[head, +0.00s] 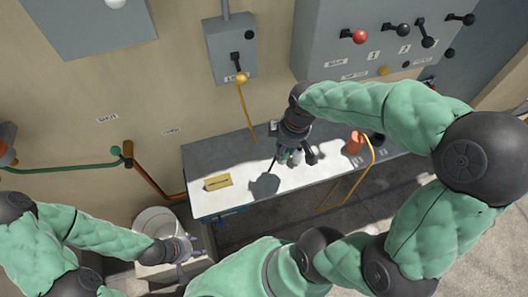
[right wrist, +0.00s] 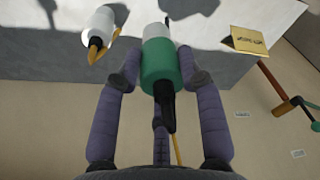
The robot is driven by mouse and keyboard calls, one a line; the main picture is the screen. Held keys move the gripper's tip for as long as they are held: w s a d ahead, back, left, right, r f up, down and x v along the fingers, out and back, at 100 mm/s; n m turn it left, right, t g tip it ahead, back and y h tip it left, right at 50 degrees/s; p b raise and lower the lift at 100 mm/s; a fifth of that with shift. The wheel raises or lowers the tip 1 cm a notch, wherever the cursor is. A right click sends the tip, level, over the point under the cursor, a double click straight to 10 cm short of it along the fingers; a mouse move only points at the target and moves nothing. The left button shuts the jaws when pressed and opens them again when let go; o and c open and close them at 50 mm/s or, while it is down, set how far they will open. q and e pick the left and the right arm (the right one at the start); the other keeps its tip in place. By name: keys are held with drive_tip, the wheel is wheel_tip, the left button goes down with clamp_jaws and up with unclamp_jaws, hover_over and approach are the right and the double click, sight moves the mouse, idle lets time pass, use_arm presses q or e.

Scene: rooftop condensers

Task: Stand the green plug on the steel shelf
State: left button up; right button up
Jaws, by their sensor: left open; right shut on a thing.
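The green plug (right wrist: 160,65) has a green body with a pale end and a black end. My right gripper (right wrist: 155,78) is shut on it, one finger on each side. In the head view the green plug (head: 282,152) shows small under my right gripper (head: 284,150), over the grey steel shelf (head: 205,205). The pictures do not settle whether the plug touches the shelf. My left gripper (head: 190,248) is open and empty, low at the left, by a white round container.
A white plug (right wrist: 102,25) with black and yellow parts is beside the green one. A yellow sign (head: 217,182) is on the shelf's left part. An orange object (head: 353,143) and a yellow hose (head: 371,155) are at the right. The shelf's front left is clear.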

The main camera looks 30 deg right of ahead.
drive_tip(key=shift+w+a+f+b, duration=0.3)
drive_tip(key=shift+w+f, duration=0.85)
drive_tip(key=shift+f, duration=0.5)
drive_tip(key=shift+w+a+f+b, duration=0.25)
drive_tip(key=shift+w+f+b, duration=0.2)
drive_tip(key=shift+w+f, duration=1)
drive_tip(key=shift+w+a+f+b, duration=0.3)
drive_tip(key=shift+w+f, duration=0.6)
drive_tip(key=shift+f, duration=0.95)
drive_tip(key=shift+f, duration=0.1)
drive_tip(key=o, duration=1.2)
drive_tip(key=shift+r, duration=0.25)
drive_tip(key=r, duration=0.4)
drive_tip(key=s+r+p, duration=0.1)
drive_tip(key=r, duration=0.2)
drive_tip(key=d+r+p, duration=0.1)
drive_tip(key=r, duration=0.3)
drive_tip(key=shift+s+d+r, duration=0.1)
drive_tip(key=shift+s+r, duration=0.2)
